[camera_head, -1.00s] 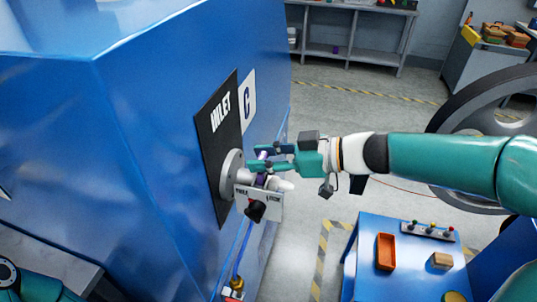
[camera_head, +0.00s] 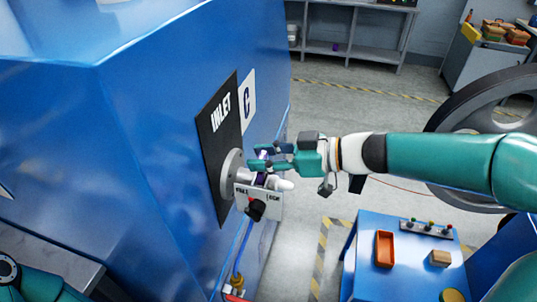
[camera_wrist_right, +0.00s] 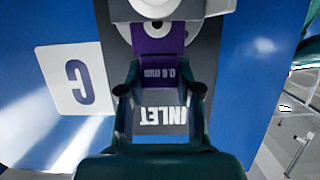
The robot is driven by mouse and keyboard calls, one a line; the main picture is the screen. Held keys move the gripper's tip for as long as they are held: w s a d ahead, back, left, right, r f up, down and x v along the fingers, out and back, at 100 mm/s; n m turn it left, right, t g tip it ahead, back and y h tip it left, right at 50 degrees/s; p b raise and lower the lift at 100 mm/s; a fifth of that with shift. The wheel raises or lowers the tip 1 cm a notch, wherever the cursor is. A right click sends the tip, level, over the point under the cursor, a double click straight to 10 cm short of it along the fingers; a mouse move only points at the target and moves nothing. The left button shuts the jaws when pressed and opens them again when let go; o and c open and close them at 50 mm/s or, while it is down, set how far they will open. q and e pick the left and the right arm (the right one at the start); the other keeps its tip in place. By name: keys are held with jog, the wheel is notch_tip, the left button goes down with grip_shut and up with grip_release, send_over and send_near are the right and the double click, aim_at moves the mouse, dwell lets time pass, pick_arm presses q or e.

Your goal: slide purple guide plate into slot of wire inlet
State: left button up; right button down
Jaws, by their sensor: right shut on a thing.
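The purple guide plate (camera_wrist_right: 160,66), marked with "0.6 mm" lettering, is between the fingers of my right gripper (camera_wrist_right: 159,92), which is shut on it. In the wrist view its far end meets the pale body of the wire inlet (camera_wrist_right: 153,12); how deep it sits in the slot is hidden. In the head view my right gripper (camera_head: 256,158) is right at the wire inlet (camera_head: 232,172), a round grey flange with a white body on the black INLET panel. Only a little purple shows there between the fingers. My left gripper is out of view.
A white label plate (camera_head: 258,203) with a dark and red knob hangs just below the gripper. The big blue machine (camera_head: 140,150) walls off the left. A blue table (camera_head: 405,275) with an orange tray (camera_head: 385,249) stands at the lower right. Open floor lies between.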

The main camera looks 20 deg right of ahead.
jog(key=shift+f, duration=0.2)
jog(key=shift+f+b, duration=0.5)
jog(key=shift+f, duration=0.4)
jog(key=c, duration=0.7)
grip_release()
